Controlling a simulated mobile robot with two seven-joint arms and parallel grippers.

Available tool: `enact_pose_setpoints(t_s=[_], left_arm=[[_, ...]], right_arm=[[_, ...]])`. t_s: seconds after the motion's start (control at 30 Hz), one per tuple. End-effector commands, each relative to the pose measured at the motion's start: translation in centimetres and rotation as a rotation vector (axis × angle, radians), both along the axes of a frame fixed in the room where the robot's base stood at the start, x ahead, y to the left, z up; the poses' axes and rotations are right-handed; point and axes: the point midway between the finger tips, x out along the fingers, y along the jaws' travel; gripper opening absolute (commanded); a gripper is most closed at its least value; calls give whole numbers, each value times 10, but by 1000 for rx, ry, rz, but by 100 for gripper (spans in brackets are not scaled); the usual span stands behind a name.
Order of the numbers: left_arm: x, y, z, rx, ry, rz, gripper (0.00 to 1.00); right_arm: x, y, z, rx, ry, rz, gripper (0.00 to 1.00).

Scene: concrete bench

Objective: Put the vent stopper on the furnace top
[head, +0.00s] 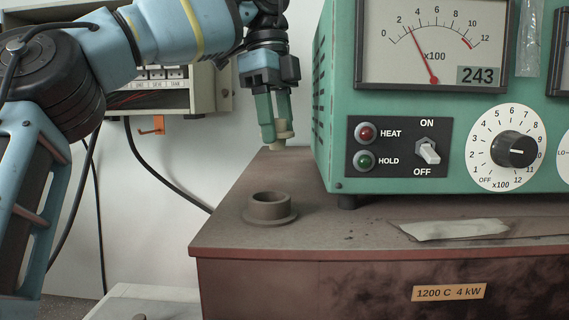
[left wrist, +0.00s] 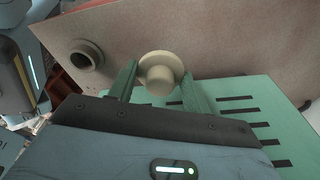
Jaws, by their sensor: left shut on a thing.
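My left gripper (head: 273,124) is shut on a cream-coloured vent stopper (head: 284,129), held above the far left part of the furnace top (head: 330,232). In the left wrist view the stopper (left wrist: 158,74), a round flange with a narrower plug, sits between the green fingers of my left gripper (left wrist: 160,84). A brown vent collar (head: 270,207) with an open hole stands on the furnace top, nearer the front than the stopper. The collar also shows in the left wrist view (left wrist: 86,56), apart from the stopper. My right gripper is not in view.
A green control box (head: 440,186) with a dial, switch and lamps stands on the furnace top, close to the right of my gripper. A pale flat scrap (head: 455,229) lies in front of it. A wall box (head: 180,98) with cables hangs behind.

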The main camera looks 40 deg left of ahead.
Motion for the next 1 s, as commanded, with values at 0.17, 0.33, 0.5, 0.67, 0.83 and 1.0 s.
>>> enact_pose_setpoints(t_s=[0.17, 0.33, 0.5, 0.67, 0.83, 1.0], left_arm=[[-1, 0, -9, -3, -4, 0, 26], [-1, 0, -10, -2, -4, 1, 26], [-2, 1, -27, -3, -2, -1, 26], [-2, 1, -46, -3, -2, -1, 26], [-1, 0, -51, -2, -5, 1, 26], [-1, 0, -51, -2, -4, 0, 26]], right_arm=[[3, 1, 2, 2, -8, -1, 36], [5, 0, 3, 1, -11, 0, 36], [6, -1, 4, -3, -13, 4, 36], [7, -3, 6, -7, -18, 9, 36], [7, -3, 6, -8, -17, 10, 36], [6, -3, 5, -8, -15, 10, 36]])
